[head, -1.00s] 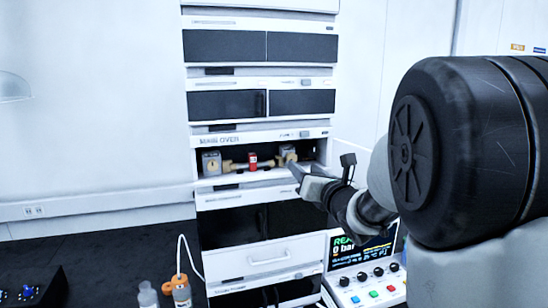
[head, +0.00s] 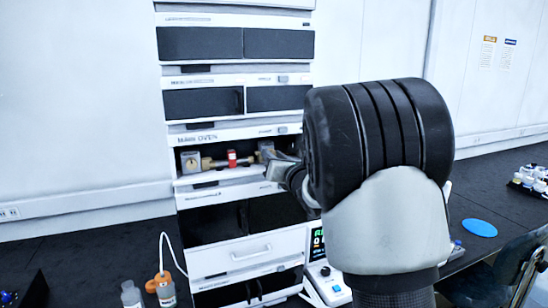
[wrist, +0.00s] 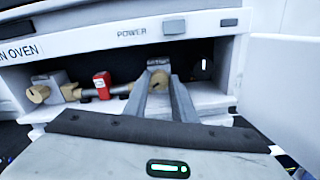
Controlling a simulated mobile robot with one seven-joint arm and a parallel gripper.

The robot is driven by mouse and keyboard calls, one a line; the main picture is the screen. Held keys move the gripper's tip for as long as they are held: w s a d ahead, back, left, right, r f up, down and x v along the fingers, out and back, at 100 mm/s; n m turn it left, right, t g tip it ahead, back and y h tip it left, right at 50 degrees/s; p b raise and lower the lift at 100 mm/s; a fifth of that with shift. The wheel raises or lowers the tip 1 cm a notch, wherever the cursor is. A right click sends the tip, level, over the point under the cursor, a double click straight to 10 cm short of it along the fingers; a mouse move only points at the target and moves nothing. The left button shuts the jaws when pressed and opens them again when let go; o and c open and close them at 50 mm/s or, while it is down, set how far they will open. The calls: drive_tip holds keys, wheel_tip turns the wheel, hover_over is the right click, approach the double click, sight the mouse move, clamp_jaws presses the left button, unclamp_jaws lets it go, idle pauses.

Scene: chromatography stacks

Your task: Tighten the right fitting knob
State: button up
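The right fitting knob (wrist: 158,79) is a brass-coloured round knob on a grey block, inside the open bay of the main oven module. In the wrist view it shows between the tips of my gripper (wrist: 159,88), whose two grey fingers are apart. I cannot tell whether either finger touches the knob. In the head view my gripper (head: 283,168) is at the right part of the bay, partly hidden by my arm; the right fitting block (head: 266,147) shows just above it.
The left brass fitting (wrist: 39,94) and a red part (wrist: 102,85) on a pipe sit left in the bay. An opened white door (wrist: 279,92) stands at the right. Orange-capped bottles (head: 165,288) and a control unit (head: 326,283) stand below.

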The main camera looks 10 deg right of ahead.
drive_tip(key=shift+c, duration=1.1)
drive_tip(key=shift+f+m+b, duration=0.15)
drive_tip(key=shift+m+b, duration=0.15)
drive_tip(key=shift+b, duration=0.4)
drive_tip(key=m+b, duration=0.8)
drive_tip(key=m, duration=1.4)
drive_tip(key=shift+m, duration=0.4)
